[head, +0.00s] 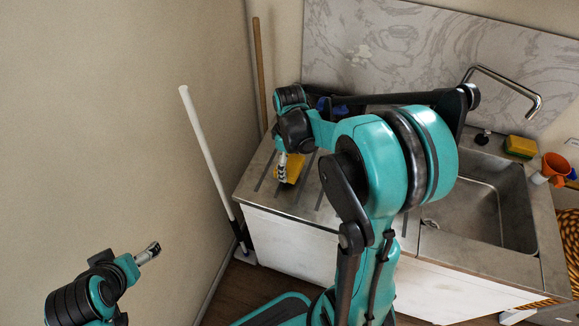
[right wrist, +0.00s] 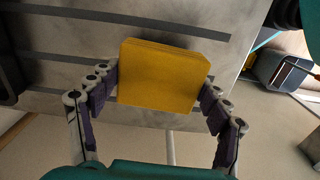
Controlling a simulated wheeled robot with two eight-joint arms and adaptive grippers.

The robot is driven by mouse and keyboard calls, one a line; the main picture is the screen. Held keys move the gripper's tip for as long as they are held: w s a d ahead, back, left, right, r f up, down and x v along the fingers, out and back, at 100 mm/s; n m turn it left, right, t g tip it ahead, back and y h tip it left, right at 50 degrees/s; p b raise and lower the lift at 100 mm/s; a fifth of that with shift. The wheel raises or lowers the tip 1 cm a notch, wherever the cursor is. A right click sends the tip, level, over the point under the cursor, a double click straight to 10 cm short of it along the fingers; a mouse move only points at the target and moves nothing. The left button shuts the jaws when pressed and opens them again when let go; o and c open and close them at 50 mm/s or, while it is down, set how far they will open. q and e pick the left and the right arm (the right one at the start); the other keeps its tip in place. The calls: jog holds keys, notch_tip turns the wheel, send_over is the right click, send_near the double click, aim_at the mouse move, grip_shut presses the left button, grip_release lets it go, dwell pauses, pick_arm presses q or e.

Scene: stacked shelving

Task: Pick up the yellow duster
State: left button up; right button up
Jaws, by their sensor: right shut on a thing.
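The yellow duster (head: 295,167) is a folded yellow block on the left part of the counter in the head view. It also shows between the fingers in the right wrist view (right wrist: 160,78). My right gripper (head: 282,168) reaches down to it, and its two fingers (right wrist: 161,84) press on opposite sides, shut on it. Whether the duster touches the counter or is slightly above it I cannot tell. My left gripper (head: 149,253) is at the lower left, away from the counter; its finger opening is too small to judge.
The counter (head: 252,178) has dark grooves and a metal sink (head: 480,205) at right. A white-handled mop (head: 207,150) and a wooden pole (head: 259,70) lean left of the counter.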

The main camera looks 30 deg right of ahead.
jog(key=s+d+r+p, duration=0.3)
jog(key=s+r, duration=0.4)
jog(key=s, duration=0.4)
jog(key=shift+d+r, duration=0.35)
jog(key=shift+d, duration=0.15)
